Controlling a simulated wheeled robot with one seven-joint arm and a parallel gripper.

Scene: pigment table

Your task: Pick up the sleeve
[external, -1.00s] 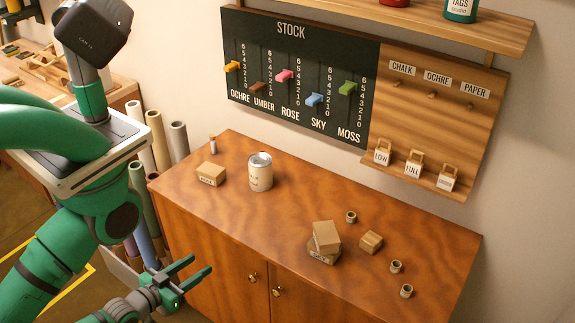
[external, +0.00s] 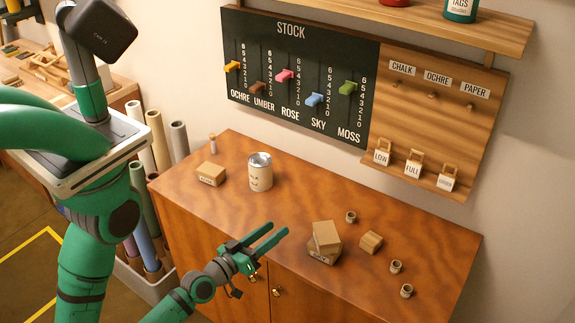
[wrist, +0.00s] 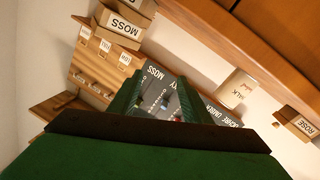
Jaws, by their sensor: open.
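No thing is plainly marked as the sleeve, and I cannot tell which one it is. The wrist view shows a box marked MOSS (wrist: 122,28) at upper left. A small tan block (external: 371,241) sits to the right of the stack. Small ring-like pieces (external: 351,217) (external: 396,266) (external: 406,291) stand around it. My gripper (external: 277,230) is open and empty, over the cabinet's front part, left of the stack and apart from it.
The STOCK board (external: 300,55) and peg panel (external: 440,70) hang behind. The middle top is clear.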

